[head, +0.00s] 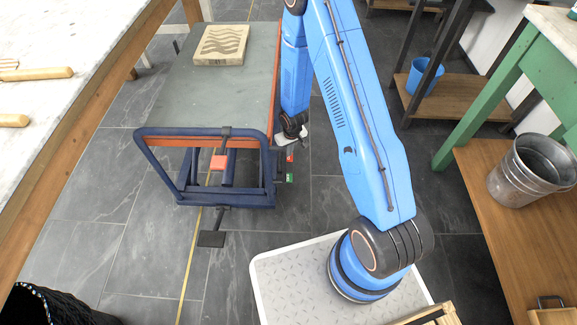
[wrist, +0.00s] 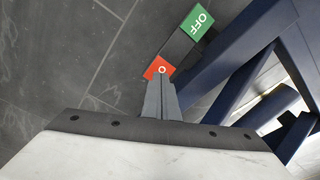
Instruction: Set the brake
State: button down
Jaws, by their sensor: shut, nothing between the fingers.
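The brake is a dark rocker pedal low on the right side of the blue-framed lift cart (head: 160,150). Its green end reads OFF (wrist: 197,20), and its red end (wrist: 157,67) shows one letter, O, the rest covered by my fingers. In the head view the red end (head: 290,158) is farther from me and the green end (head: 289,178) nearer. My gripper (wrist: 161,82) is shut and empty, its fingertips over or against the red end; I cannot tell whether they touch. In the head view the gripper is partly hidden by the cart frame and arm.
A carved block (head: 221,45) lies on the cart top. A black foot pedal (head: 212,238) sticks out in front, and a red-tabbed lever (head: 218,162) hangs at the handle. A green-legged bench (head: 500,85) with a metal bucket (head: 535,165) stands right. A white-topped table stands left.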

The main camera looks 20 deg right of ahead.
aim_at(288, 167)
jog(key=shift+f, duration=1.35)
dwell(0.9)
jog(key=shift+s, duration=0.1)
dwell(0.3)
